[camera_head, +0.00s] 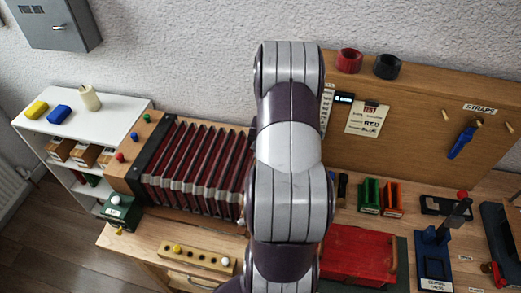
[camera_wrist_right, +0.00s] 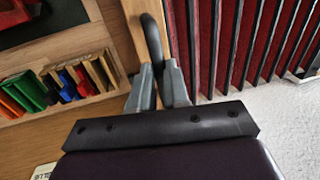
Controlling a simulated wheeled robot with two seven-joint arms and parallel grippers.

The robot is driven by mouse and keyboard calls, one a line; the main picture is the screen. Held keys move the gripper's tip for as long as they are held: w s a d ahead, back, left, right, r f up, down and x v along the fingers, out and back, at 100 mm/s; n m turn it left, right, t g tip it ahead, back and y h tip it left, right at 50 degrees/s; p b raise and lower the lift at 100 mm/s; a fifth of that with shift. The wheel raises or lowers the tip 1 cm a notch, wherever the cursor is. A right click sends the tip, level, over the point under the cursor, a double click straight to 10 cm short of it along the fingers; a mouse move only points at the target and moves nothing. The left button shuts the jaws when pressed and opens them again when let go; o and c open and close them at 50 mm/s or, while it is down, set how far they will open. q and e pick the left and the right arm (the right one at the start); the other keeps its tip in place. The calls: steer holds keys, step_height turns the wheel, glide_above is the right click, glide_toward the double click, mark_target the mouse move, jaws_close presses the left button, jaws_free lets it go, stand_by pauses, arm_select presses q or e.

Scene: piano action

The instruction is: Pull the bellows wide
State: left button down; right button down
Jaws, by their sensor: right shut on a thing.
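The bellows (camera_head: 200,160) has dark red folds and lies on the bench in the head view, with its folds spread apart. Its left end is a wooden block (camera_head: 133,152) with coloured buttons; its right end is hidden behind my arm. In the right wrist view the red folds (camera_wrist_right: 255,45) fill the upper right, beside a wooden end board (camera_wrist_right: 133,20). My right gripper (camera_wrist_right: 160,82) is shut on a black curved handle (camera_wrist_right: 152,40) at that board. My left gripper is not in view.
A wooden strip with pegs (camera_head: 197,258) lies in front of the bellows. A small green box (camera_head: 120,212) stands by its left end. A red case (camera_head: 358,255), green and orange holders (camera_head: 380,197) and a blue stand (camera_head: 433,258) crowd the bench on the right.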

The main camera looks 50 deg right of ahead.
steer(key=c, duration=1.1)
jaws_free()
step_height(320, 180, up, 12)
steer(key=s+d, duration=0.1)
steer(key=s, duration=0.1)
steer(key=shift+r, duration=0.2)
steer(key=shift+s, duration=0.1)
